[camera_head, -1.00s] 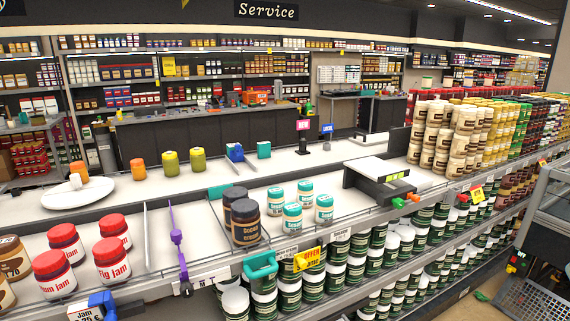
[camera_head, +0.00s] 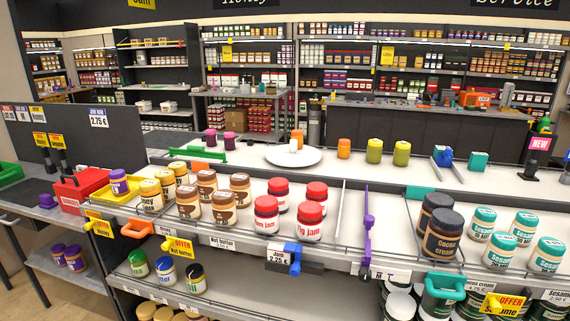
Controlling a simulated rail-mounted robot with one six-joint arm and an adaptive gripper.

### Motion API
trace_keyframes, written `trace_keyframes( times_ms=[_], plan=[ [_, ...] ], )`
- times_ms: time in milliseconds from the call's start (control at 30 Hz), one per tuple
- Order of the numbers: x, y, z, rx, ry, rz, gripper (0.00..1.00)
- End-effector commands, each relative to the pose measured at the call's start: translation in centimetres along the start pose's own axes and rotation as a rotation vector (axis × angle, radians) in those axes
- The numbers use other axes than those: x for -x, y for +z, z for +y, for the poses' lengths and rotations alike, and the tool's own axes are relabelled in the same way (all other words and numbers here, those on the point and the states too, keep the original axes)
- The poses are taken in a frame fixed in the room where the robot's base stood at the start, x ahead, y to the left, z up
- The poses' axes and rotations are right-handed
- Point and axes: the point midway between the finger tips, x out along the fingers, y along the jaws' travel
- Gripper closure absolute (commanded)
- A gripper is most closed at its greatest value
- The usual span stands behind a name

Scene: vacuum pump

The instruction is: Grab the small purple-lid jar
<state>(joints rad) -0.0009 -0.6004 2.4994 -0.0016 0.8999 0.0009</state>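Several purple-topped jars show at the left. One purple-lid jar (camera_head: 118,182) with a pale label stands at the yellow tray (camera_head: 88,186). Two purple-lid jars (camera_head: 75,258) stand side by side on the lower left shelf. Two all-purple jars (camera_head: 211,139) stand at the back of the white counter. A small purple item (camera_head: 47,201) sits on the dark side counter; I cannot tell if it is a jar. I cannot tell which one is the small jar. My gripper is not in view.
A red box (camera_head: 80,197) sits beside the yellow tray. Honey, brown, red-lid, dark and teal-lid jars stand along the front display. An orange handle (camera_head: 137,229) and a blue clamp (camera_head: 285,257) jut from its front edge. A white plate (camera_head: 293,156) lies behind.

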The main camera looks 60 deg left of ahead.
Motion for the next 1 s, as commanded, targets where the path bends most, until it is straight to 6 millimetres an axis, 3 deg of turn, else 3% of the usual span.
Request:
trace_keyframes(
  times_ms=[300,567,1000],
  plan=[
    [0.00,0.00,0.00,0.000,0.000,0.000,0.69],
    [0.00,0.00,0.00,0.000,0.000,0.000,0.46],
    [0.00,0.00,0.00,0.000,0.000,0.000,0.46]
  ],
)
